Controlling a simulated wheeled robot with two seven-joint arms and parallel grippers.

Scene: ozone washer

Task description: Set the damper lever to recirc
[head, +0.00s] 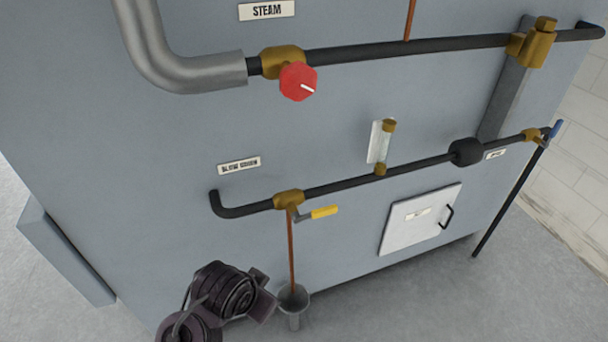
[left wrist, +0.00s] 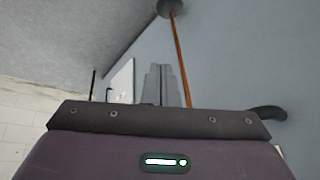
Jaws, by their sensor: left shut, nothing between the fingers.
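No lever marked damper or recirc can be made out in either view. The handles in the head view are a yellow lever (head: 324,212) on a brass valve of the lower pipe, a blue lever (head: 555,131) at that pipe's right end, and a red round knob (head: 298,82) on the upper pipe. My left gripper (head: 259,277) is low in front of the grey cabinet, just left of the drain funnel. In the left wrist view its grey fingers (left wrist: 162,82) are together and empty. My right gripper is in neither view.
A grey cabinet wall (head: 150,160) fills most of the head view. The drain funnel (head: 294,299) under a copper tube (head: 291,255) stands close to my left gripper. A white hatch (head: 400,228) with a black handle is to the right. Open floor (head: 440,295) lies in front.

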